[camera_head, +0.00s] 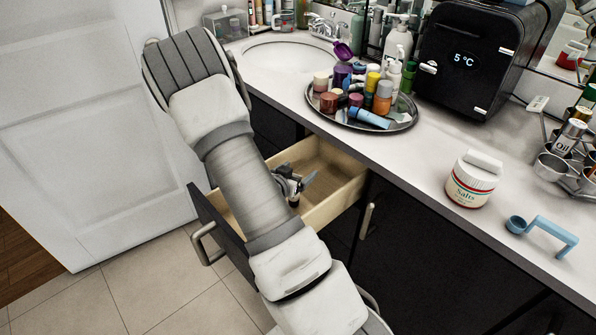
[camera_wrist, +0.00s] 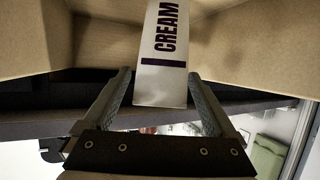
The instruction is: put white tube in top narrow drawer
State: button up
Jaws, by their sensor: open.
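The white tube (camera_wrist: 162,55), marked "CREAM" in dark letters with a dark band, shows in the wrist view against the pale wood inside of the open drawer (camera_head: 335,198). Its near end lies between my open fingers, with a gap on both sides. I cannot tell whether it rests fully on the drawer floor. In the head view my gripper (camera_head: 297,184) is low inside the drawer, and I cannot make out the tube there. It also shows in the wrist view (camera_wrist: 159,76). My arm covers part of the drawer and its dark front.
A round tray (camera_head: 405,122) crowded with bottles and jars stands on the counter (camera_head: 420,165) above. A white Salts jar (camera_head: 472,180), a blue scoop (camera_head: 548,232) and a black box (camera_head: 470,55) are to the right. A white door (camera_head: 85,130) is at left.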

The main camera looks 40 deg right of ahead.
jog(key=p+v, duration=0.1)
jog(key=v, duration=0.6)
jog(key=shift+s+a+r+p, duration=0.2)
jog(key=shift+r+p, duration=0.05)
jog(key=shift+p, duration=0.1)
